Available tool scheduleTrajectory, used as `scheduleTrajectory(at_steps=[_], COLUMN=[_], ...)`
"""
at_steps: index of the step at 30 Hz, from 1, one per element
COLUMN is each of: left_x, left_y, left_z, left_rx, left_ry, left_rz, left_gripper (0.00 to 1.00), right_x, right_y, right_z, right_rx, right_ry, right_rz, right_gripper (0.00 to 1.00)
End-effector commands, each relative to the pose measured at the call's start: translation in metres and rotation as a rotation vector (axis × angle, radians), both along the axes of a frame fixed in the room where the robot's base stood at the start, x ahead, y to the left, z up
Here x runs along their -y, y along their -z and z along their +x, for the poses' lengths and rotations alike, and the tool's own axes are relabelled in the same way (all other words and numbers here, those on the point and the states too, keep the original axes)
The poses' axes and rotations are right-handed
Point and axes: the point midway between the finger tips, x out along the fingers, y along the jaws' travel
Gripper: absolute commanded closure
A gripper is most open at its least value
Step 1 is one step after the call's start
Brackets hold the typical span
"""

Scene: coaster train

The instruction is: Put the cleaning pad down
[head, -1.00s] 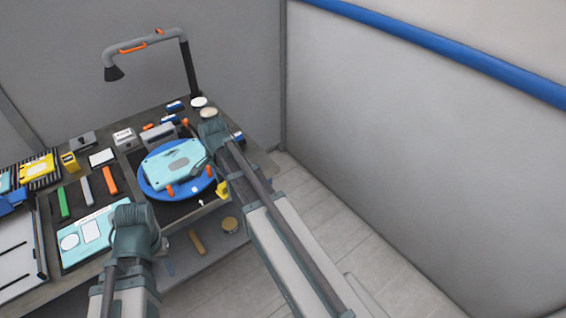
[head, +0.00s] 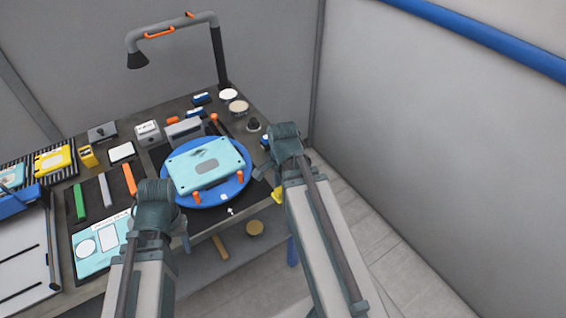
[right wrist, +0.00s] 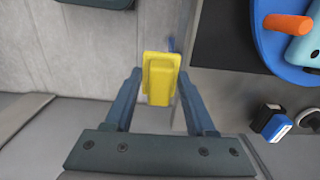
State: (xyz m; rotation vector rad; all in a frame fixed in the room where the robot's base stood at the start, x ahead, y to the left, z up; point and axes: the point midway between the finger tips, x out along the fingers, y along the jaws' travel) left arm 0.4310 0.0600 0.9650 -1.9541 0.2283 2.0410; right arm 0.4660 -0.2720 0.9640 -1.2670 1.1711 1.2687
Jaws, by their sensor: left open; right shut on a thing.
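The cleaning pad, a small yellow block (right wrist: 160,78), is between the fingertips of my right gripper (right wrist: 160,92) in the right wrist view. My right gripper is shut on it. In the head view a bit of the yellow pad (head: 278,195) shows beside the right gripper (head: 268,186), off the right front of the workbench, with the pale floor behind it. My left gripper (head: 182,228) is open in front of the bench, with its fingers partly hidden by its own wrist.
A blue round stand (head: 236,190) holds a light blue casing (head: 228,163) with orange clips. A teal panel (head: 92,262) lies at left front. A black lamp arm (head: 218,60) rises at the back. Small round pots (head: 239,105) and blue-white blocks stand at the bench's right back.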

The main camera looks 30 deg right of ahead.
Motion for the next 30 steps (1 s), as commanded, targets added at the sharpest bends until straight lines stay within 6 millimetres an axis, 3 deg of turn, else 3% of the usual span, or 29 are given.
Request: scheduleTrajectory(at_steps=[5, 10, 24, 30], left_x=[0.0, 0.0, 0.0, 0.0], left_y=[0.0, 0.002, 0.013, 0.014], left_z=[0.0, 0.0, 0.0, 0.0], left_rx=[0.0, 0.0, 0.0, 0.0], left_ry=[0.0, 0.0, 0.0, 0.0], left_rz=[0.0, 0.0, 0.0, 0.0], left_gripper=[0.5, 0.5, 0.5, 0.5], right_x=[0.001, 0.01, 0.074, 0.085], right_y=[0.0, 0.002, 0.013, 0.014], right_z=[0.0, 0.014, 0.107, 0.121], right_rx=[0.0, 0.0, 0.0, 0.0], right_ry=[0.002, 0.004, 0.004, 0.001], right_rz=[0.0, 0.0, 0.0, 0.0], right_gripper=[0.96, 0.96, 0.96, 0.96])
